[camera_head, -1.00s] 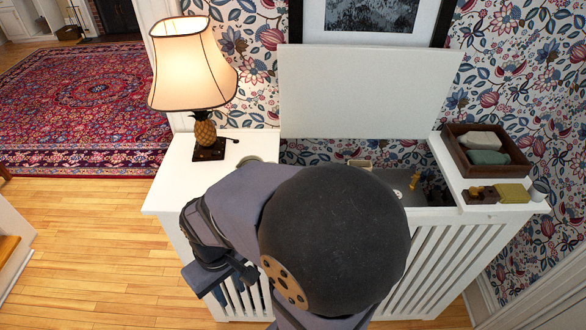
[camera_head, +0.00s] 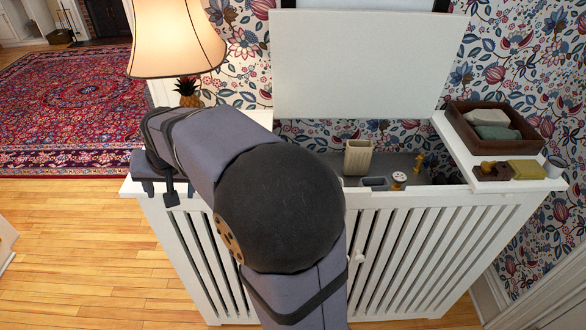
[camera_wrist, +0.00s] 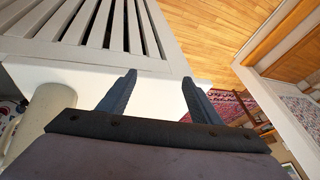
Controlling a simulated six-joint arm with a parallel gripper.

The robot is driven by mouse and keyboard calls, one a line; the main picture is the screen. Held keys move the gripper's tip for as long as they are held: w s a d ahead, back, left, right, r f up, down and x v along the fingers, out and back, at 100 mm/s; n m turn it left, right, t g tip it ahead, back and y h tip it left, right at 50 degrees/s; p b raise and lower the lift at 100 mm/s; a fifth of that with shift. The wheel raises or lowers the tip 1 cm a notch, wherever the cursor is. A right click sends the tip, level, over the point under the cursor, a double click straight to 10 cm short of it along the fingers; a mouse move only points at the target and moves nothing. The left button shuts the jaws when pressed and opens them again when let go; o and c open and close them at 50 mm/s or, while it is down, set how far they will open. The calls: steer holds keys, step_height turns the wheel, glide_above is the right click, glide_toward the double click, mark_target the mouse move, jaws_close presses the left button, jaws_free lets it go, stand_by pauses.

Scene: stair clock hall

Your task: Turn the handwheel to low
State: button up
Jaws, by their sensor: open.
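I cannot pick out the handwheel for certain. In the open compartment of the white slatted cabinet (camera_head: 455,215), the head view shows a small round white-and-red topped piece (camera_head: 398,180) and a brass-coloured fitting (camera_head: 418,163) to its right. Either may belong to the handwheel, and any low mark is too small to read. My gripper (camera_wrist: 162,82) is open and empty in the wrist view, its two dark fingers apart near the cabinet's white top and slats. In the head view it is at the cabinet's left end, away from the compartment. My arm hides part of the compartment.
A beige upright container (camera_head: 358,156) stands in the compartment, beneath the raised white lid (camera_head: 365,65). A brown tray (camera_head: 495,110) with cloths sits on the right ledge, small items in front. A lamp (camera_head: 175,40) stands at the back left.

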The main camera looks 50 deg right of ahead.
steer(key=w+d+r+m+t+h+b, duration=0.1)
steer(key=w+d+r+m+t+b, duration=0.1)
steer(key=w+d+r+m+b, duration=0.3)
steer(key=w+d+r+m+t+b, duration=0.1)
steer(key=w+d+t+b, duration=0.1)
steer(key=w+b, duration=0.35)
steer(key=w+d+r+m+t+h+b, duration=0.1)
steer(key=w+d+r+m+t+b, duration=0.15)
steer(key=d, duration=0.35)
steer(key=s+d+m+g+h+p, duration=0.15)
steer(key=s+d+m+p, duration=0.35)
steer(key=s+d, duration=0.9)
steer(key=s+d+f+m+g+y+p, duration=0.1)
steer(key=s+d+f+m+y+p, duration=0.2)
steer(key=d+f+m, duration=0.4)
steer(key=s+d+f+m+g+y+p, duration=0.1)
steer(key=s+d+f+m+p, duration=0.1)
steer(key=s+f+m+p, duration=0.45)
steer(key=shift+m, duration=0.9)
steer(key=shift+w+f+b, duration=0.4)
steer(key=shift+w+f, duration=0.2)
steer(key=shift+w, duration=0.65)
steer(key=shift+w+f+b, duration=0.4)
steer(key=shift+w+f, duration=0.25)
steer(key=shift+w, duration=0.55)
steer(key=shift+w+f+b, duration=0.4)
steer(key=shift+w+f, duration=0.2)
steer(key=shift+w, duration=0.65)
steer(key=c, duration=1)
